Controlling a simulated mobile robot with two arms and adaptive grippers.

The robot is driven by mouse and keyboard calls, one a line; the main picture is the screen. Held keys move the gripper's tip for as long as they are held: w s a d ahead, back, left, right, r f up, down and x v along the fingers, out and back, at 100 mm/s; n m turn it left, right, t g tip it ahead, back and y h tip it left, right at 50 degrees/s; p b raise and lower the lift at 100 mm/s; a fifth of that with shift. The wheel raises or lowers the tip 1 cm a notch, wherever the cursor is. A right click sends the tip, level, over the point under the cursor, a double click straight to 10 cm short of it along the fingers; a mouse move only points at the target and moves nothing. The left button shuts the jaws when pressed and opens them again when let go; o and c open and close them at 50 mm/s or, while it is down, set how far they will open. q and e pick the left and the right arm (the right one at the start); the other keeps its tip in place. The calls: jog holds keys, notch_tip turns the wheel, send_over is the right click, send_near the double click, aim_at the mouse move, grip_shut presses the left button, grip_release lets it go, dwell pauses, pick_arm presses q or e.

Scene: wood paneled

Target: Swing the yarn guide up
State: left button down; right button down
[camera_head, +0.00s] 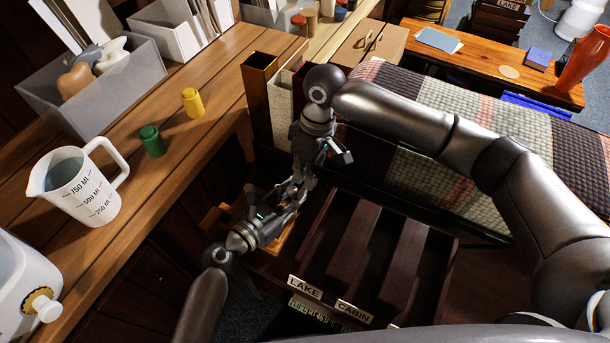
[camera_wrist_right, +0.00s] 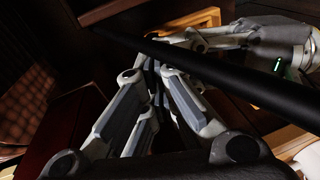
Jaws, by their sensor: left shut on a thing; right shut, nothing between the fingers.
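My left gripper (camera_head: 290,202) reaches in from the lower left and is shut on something. The thing between its fingers is too small and hidden to make out. My right gripper (camera_head: 300,186) points down from above, close beside the left one, shut with nothing in it. In the right wrist view, a long dark rod (camera_wrist_right: 240,86) crosses diagonally in front of the left gripper (camera_wrist_right: 170,42). I cannot tell whether this rod is the yarn guide, and no other part is clearly recognisable as one. The right fingers (camera_wrist_right: 150,72) point toward the rod; contact is unclear.
A dark divided tray (camera_head: 446,285) with LAKE and CABIN labels lies below the grippers. Upright bins (camera_head: 258,95) stand behind the right gripper. A checked blanket (camera_head: 440,120) lies behind the right arm.

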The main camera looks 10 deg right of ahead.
jog(key=shift+f, duration=0.35)
jog(key=shift+s+a+f, duration=0.15)
jog(key=shift+s+a, duration=0.45)
jog(key=shift+s, duration=0.1)
